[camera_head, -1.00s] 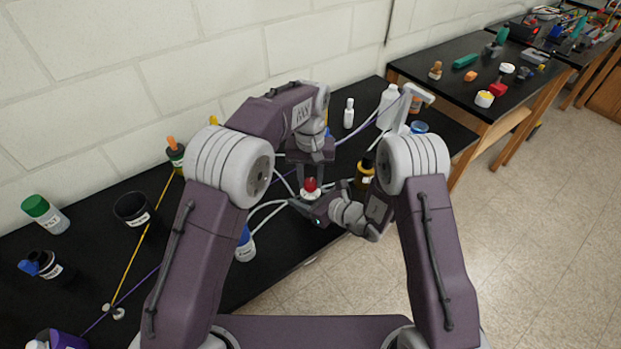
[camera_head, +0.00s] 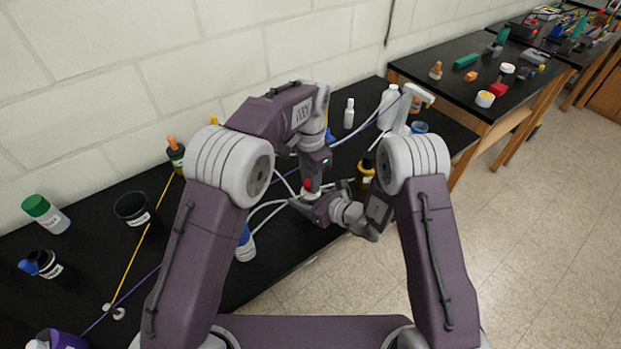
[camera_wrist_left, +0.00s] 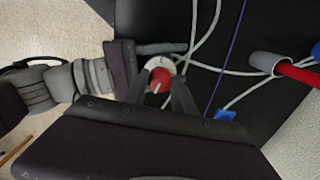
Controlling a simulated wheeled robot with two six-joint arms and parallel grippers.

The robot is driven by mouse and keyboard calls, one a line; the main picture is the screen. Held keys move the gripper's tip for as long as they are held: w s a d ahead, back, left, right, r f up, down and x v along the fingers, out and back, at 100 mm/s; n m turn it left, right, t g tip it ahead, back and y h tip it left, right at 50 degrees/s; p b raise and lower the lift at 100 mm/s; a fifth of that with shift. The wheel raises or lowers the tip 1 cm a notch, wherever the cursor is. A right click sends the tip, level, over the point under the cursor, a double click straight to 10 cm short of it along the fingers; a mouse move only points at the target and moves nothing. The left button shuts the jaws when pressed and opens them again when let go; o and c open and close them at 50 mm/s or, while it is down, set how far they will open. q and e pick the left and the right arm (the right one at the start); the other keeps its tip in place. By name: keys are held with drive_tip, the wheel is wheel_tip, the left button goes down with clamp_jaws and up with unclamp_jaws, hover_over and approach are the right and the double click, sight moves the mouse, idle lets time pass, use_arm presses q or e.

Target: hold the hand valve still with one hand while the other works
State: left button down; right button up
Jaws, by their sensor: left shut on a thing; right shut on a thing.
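The hand valve has a white body (camera_head: 306,195) and a red knob (camera_head: 308,184), and sits low over the black bench between my two grippers. In the left wrist view its red and white top (camera_wrist_left: 160,75) lies between my left fingers. My left gripper (camera_head: 313,182) comes from above, pointing down, shut on the red knob. My right gripper (camera_head: 320,195) comes in low from the right, shut on the white valve body. In the left wrist view the right gripper (camera_wrist_left: 150,50) lies beside the valve. The exact contact of the right fingers is partly hidden.
Pale tubes (camera_head: 265,207) run beside the valve. A blue-labelled bottle (camera_head: 245,245) stands left of it, a yellow-black bottle (camera_head: 365,172) right of it. White bottles (camera_head: 388,108) stand behind. A black cup (camera_head: 133,208) is at the left. The bench's front edge is close.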

use_arm(q)
drive_tip(key=m, duration=1)
drive_tip(key=shift+m, duration=2.4)
drive_tip(key=c, duration=1)
unclamp_jaws()
drive_tip(key=shift+r, duration=0.15)
